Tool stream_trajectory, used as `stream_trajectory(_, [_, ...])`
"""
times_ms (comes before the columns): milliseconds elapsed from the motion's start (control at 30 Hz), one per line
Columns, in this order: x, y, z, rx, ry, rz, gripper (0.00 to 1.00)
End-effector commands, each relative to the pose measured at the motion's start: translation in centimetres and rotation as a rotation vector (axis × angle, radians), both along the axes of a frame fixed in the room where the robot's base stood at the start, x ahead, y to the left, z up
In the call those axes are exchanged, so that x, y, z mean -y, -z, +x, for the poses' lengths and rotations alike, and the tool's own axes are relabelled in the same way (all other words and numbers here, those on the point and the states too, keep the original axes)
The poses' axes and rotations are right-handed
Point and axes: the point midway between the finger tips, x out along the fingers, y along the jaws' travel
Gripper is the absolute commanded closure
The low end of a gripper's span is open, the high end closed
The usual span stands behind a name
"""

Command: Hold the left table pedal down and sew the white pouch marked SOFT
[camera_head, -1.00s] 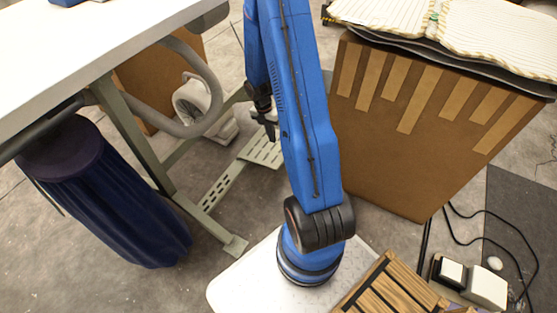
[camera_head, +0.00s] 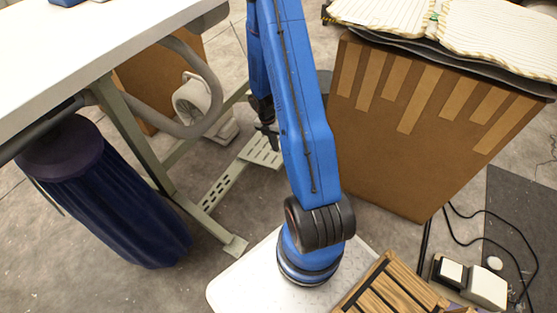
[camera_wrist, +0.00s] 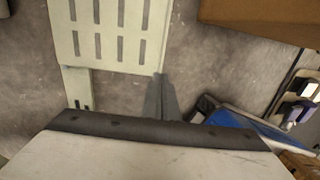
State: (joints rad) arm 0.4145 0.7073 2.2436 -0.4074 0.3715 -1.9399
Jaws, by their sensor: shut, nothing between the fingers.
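The slotted pale pedal plate (camera_head: 260,151) sits low at the end of the table's frame, near the floor. The wrist view shows its slotted surface (camera_wrist: 106,42) at the top. My gripper (camera_head: 268,135) hangs just above the plate in the head view, partly beside my blue arm. In the wrist view its fingers (camera_wrist: 161,92) are together and empty, close to the plate's near right corner. I cannot tell whether they touch it. The white table top (camera_head: 80,55) is at the upper left. No pouch marked SOFT can be made out.
A brown box (camera_head: 430,130) with striped cloth pieces (camera_head: 500,40) on top stands right of my arm. A dark blue cloth-covered bin (camera_head: 105,195) is at the left. A wooden crate (camera_head: 385,285) and cables lie at the lower right. Bare floor lies around the pedal.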

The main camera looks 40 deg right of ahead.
Motion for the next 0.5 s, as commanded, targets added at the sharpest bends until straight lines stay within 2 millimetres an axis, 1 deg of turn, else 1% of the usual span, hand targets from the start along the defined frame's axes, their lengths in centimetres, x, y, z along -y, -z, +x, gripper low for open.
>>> stream_trajectory(33, [0.0, 0.9, -0.3, -0.004, -0.001, 0.001, 1.00])
stream_trajectory(300, [0.3, 4.9, -1.0, -0.004, -0.002, 0.001, 1.00])
stream_trajectory(500, [0.5, 7.3, -1.5, -0.002, -0.001, 0.002, 1.00])
